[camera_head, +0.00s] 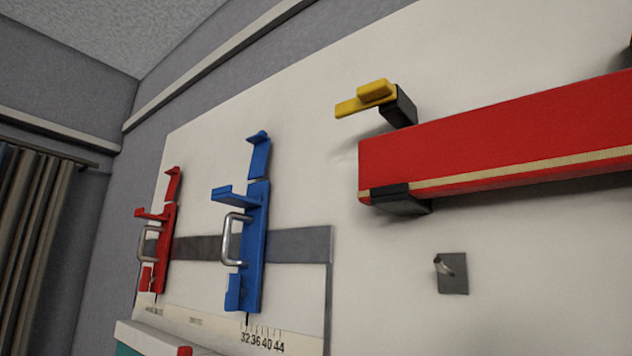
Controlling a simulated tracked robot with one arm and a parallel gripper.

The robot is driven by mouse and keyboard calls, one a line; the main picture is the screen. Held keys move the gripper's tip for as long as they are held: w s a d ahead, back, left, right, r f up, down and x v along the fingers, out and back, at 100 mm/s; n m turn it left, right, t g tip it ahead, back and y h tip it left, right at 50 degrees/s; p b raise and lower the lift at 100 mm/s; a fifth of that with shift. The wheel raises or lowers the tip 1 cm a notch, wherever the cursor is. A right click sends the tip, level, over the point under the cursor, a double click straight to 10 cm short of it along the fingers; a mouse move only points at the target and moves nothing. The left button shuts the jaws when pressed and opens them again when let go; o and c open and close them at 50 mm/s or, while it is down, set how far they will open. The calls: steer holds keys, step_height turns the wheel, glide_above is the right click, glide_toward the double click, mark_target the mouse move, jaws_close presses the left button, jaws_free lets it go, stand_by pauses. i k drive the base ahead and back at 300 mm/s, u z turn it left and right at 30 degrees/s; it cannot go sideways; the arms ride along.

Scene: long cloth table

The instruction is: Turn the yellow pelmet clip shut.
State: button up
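The yellow pelmet clip (366,98) is at the upper middle of the head camera view. It sits on a black block (400,107) on the pale board, just above the left end of the red pelmet (490,137). The clip's flat arm points to the left, with a raised grip on top. The pelmet's lower left end rests on a black bracket (402,202). My gripper does not show in this view.
A blue clamp fixture (253,225) and a red one (162,235), each with a metal handle, stand at left on a grey strip (300,243). A small metal peg plate (453,285) is below the pelmet. A curtain (28,235) hangs far left.

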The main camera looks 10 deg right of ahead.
mark_target(381, 92)
steer(key=z, duration=0.05)
steer(key=k, duration=1.45)
steer(key=z, duration=0.2)
steer(key=i, duration=1)
steer(key=u, duration=0.1)
